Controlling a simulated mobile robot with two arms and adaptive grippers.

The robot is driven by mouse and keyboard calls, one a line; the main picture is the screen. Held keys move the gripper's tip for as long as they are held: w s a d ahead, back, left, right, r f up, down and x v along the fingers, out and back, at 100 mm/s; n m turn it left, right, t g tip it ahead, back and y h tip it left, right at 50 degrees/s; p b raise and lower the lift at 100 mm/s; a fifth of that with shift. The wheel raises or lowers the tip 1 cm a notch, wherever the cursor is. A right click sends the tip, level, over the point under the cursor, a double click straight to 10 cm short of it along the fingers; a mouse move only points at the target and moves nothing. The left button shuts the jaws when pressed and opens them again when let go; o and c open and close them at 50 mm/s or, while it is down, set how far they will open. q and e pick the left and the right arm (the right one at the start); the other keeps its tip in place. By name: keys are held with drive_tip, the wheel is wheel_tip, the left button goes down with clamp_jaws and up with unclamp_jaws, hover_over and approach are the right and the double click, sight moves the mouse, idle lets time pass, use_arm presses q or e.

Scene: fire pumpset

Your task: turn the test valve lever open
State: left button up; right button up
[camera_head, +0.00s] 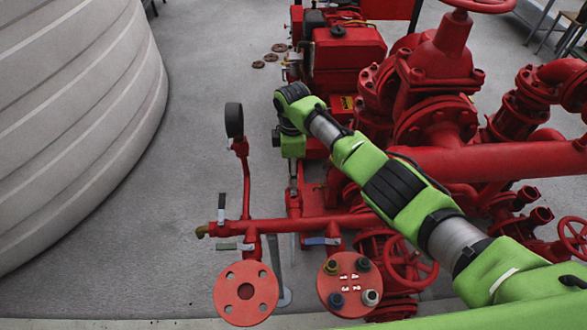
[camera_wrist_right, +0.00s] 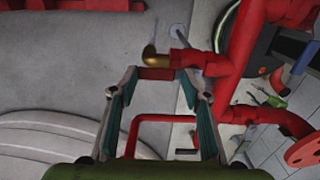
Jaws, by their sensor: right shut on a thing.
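My right gripper (camera_head: 293,172) points down at the end of the green arm, above the red pipe manifold (camera_head: 270,226). In the right wrist view its two teal-padded fingers stand apart, with a short red part (camera_wrist_right: 157,73) spanning between their tips. I cannot tell for sure whether this red part is the test valve lever. A brass elbow (camera_wrist_right: 150,54) shows just beyond the fingertips. My left gripper is not in view.
A large ribbed tank (camera_head: 70,110) fills the left. A black gauge (camera_head: 234,120) rises on a red pipe. Two red round flanges (camera_head: 229,312) (camera_head: 350,264) stand in front. The red pump and pipes (camera_head: 500,158) crowd the right. Grey floor (camera_head: 205,80) lies free between tank and pumpset.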

drive_tip(key=shift+d, duration=0.1)
drive_tip(key=o, duration=1.6)
wheel_tip(320, 180, up, 12)
drive_tip(key=shift+r, duration=0.1)
